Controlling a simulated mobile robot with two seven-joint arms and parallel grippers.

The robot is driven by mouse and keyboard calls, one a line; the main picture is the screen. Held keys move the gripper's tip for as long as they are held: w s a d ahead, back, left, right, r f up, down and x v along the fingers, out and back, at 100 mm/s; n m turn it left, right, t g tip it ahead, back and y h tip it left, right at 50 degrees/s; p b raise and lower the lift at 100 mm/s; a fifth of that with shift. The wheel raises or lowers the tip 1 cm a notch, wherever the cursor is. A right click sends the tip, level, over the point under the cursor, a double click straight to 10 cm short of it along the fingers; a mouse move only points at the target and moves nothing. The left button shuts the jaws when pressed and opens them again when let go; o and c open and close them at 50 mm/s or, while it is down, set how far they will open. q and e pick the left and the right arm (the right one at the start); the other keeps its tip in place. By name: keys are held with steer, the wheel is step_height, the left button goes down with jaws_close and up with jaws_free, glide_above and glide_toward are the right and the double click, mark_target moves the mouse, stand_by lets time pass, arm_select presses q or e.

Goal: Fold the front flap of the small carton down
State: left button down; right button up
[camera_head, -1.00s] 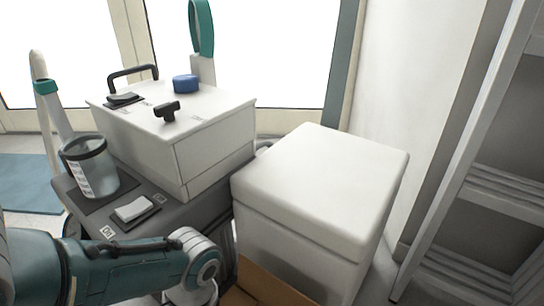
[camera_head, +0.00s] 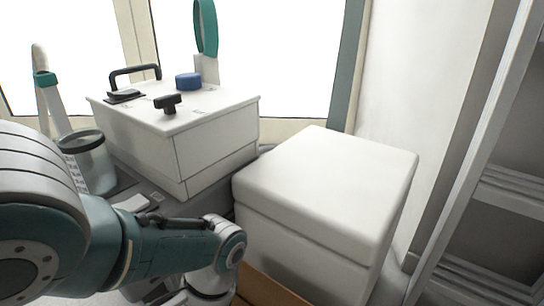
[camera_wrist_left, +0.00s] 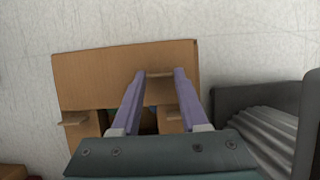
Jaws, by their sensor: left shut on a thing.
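The small brown carton (camera_head: 268,290) shows only as a strip at the bottom edge of the head view, beside my left arm. In the left wrist view, its broad cardboard flap (camera_wrist_left: 110,72) spreads out beyond my fingers, with a short tab (camera_wrist_left: 75,118) at the left and a dark opening below. My left gripper (camera_wrist_left: 160,73) has its two purple fingers over the carton, shut on a narrow piece of cardboard (camera_wrist_left: 159,75) between the tips. I cannot tell which flap this piece belongs to. My left gripper is hidden in the head view, and my right gripper is not in view.
A large white box (camera_head: 322,185) stands right behind the carton. A white compressor case (camera_head: 180,130) with a black handle, a clear jar (camera_head: 92,165) and a grey bench are at the left. Shelving (camera_head: 480,220) stands at the right. A grey ribbed object (camera_wrist_left: 270,130) lies right of the carton.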

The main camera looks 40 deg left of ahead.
arm_select(q)
steer(key=c, duration=0.8)
jaws_free()
steer(key=shift+s, duration=0.1)
steer(key=o, duration=0.4)
steer(key=shift+s, duration=0.1)
steer(key=shift+r, duration=0.1)
steer(key=p+v, duration=0.5)
steer(key=v, duration=0.4)
steer(key=shift+w+r, duration=0.3)
